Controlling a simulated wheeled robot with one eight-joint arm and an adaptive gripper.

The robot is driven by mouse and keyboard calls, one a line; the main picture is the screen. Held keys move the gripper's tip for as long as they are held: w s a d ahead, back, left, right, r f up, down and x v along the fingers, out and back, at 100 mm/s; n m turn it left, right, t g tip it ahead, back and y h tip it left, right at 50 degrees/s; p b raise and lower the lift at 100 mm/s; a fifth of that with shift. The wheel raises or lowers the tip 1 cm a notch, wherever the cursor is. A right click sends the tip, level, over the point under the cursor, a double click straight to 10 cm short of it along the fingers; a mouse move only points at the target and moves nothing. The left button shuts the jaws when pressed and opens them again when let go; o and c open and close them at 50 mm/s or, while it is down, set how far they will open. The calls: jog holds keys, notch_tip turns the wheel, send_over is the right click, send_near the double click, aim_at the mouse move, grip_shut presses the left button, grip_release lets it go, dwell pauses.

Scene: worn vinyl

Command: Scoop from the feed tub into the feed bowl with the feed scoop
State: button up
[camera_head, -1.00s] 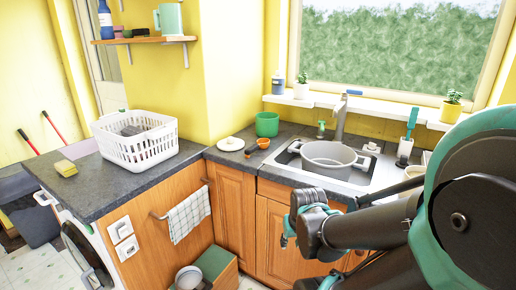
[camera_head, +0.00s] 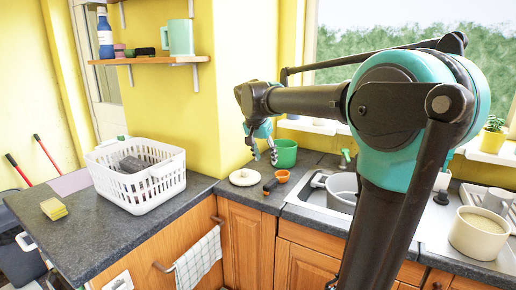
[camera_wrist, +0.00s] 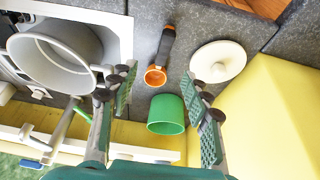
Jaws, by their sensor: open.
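The feed scoop (camera_head: 283,176) has an orange cup and a black handle, and lies on the dark counter. In the wrist view the scoop (camera_wrist: 156,76) shows between and beyond my fingers. A green round container (camera_head: 285,154) stands just behind it; its inside is not clear. A cream tub (camera_head: 478,240) with pale contents stands at the right. I cannot tell which container is the feed tub and which the feed bowl. My gripper (camera_head: 264,148) is open and empty above the counter, near the green container and the scoop.
A white lid-like disc (camera_head: 244,177) lies left of the scoop. A sink with a grey pot (camera_head: 343,190) is to the right. A white basket (camera_head: 135,180) and yellow sponge (camera_head: 53,208) are at the left. A yellow wall (camera_head: 235,70) stands close behind my gripper.

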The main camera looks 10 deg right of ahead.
aim_at(271, 182)
jog(key=shift+w+a+r+x, duration=0.1)
jog(key=shift+w+x, duration=0.2)
jog(key=shift+x, duration=2.45)
jog(key=shift+w+a+r+x, duration=0.1)
jog(key=shift+w+x, duration=0.15)
jog(key=shift+x, duration=2.45)
jog(key=shift+w+x, duration=0.3)
jog(key=shift+x, duration=2.45)
grip_shut()
jog(key=shift+r, duration=3.5)
